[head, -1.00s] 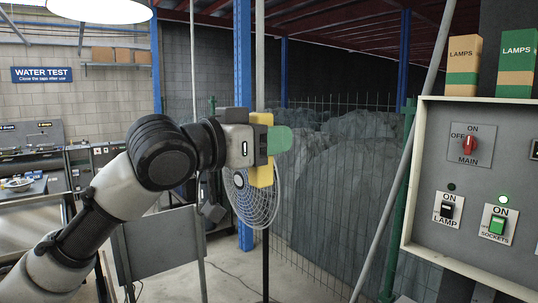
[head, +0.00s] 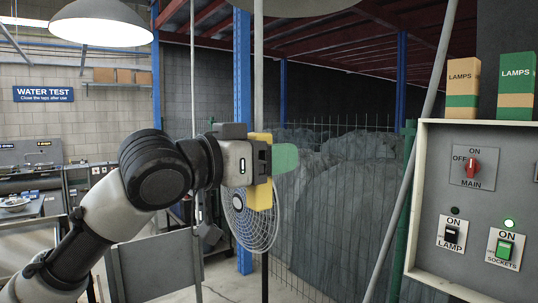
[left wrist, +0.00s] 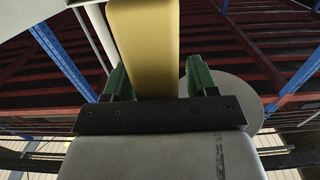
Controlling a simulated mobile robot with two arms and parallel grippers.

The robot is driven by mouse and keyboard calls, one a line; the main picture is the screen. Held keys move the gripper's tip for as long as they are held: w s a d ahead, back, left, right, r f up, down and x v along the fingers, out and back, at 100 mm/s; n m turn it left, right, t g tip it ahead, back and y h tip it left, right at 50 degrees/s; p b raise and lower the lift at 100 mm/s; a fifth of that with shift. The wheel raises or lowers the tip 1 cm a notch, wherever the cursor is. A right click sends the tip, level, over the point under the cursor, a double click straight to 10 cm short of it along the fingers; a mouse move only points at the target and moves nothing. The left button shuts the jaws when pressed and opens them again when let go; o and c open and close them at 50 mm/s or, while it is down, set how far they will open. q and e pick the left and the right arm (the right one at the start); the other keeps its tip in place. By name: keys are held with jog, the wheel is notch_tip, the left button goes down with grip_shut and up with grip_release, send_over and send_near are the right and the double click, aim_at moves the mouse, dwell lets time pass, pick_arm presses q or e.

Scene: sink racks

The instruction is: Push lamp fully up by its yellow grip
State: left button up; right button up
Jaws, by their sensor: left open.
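The lamp (head: 100,22) is a wide shade with a lit white underside, at the upper left of the head view. The yellow grip (head: 260,195) is an upright block on a thin vertical pole near the middle of the head view. My left gripper (head: 272,160) is at the grip's height, its green fingers level with it. In the left wrist view the yellow grip (left wrist: 143,50) stands between the two open green fingers (left wrist: 158,82), with a visible gap on the right side. My right gripper is not in view.
A round fan (head: 250,222) stands behind the grip. On the right is a switch panel (head: 478,205) with a red main switch, lamp switch and green-lit sockets switch. A leaning grey pole (head: 413,160) stands before it. Covered heaps (head: 345,185) lie behind a wire fence.

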pick_arm(q)
jog(key=shift+a+f, duration=0.1)
jog(key=shift+s+a+b, duration=0.2)
jog(key=shift+a+b, duration=0.05)
jog(key=shift+b, duration=0.1)
jog(key=b+v, duration=0.4)
jog(key=v, duration=0.6)
